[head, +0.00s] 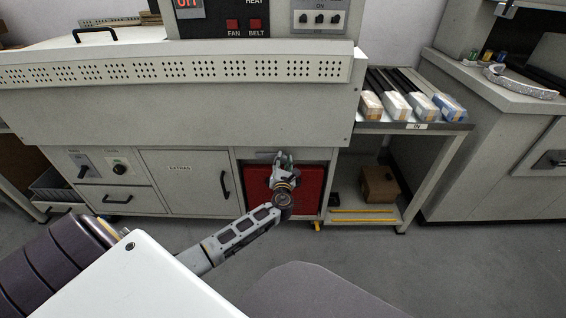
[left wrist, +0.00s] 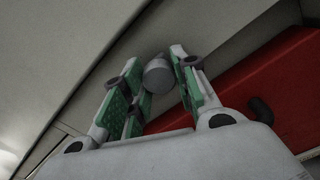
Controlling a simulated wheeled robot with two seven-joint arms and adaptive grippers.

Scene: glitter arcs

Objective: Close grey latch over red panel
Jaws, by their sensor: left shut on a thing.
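The red panel (head: 257,187) sits upright in a recess low in the grey machine front, and it also fills the right of the left wrist view (left wrist: 245,98). My left gripper (head: 283,159) is at the upper edge of this panel. In the left wrist view, its green-padded fingers (left wrist: 157,62) are shut on a rounded grey piece (left wrist: 158,75), which looks like the end of the grey latch. The rest of the latch is mostly hidden by the gripper in the head view. A small dark handle (left wrist: 261,108) stands on the red panel. My right gripper is not in view.
A cabinet door marked EXTRAS (head: 180,183) is left of the panel. The perforated machine body (head: 180,75) overhangs it. A side table (head: 440,126) with several wrapped bundles stands right, with a cardboard box (head: 379,184) below. The floor in front is clear.

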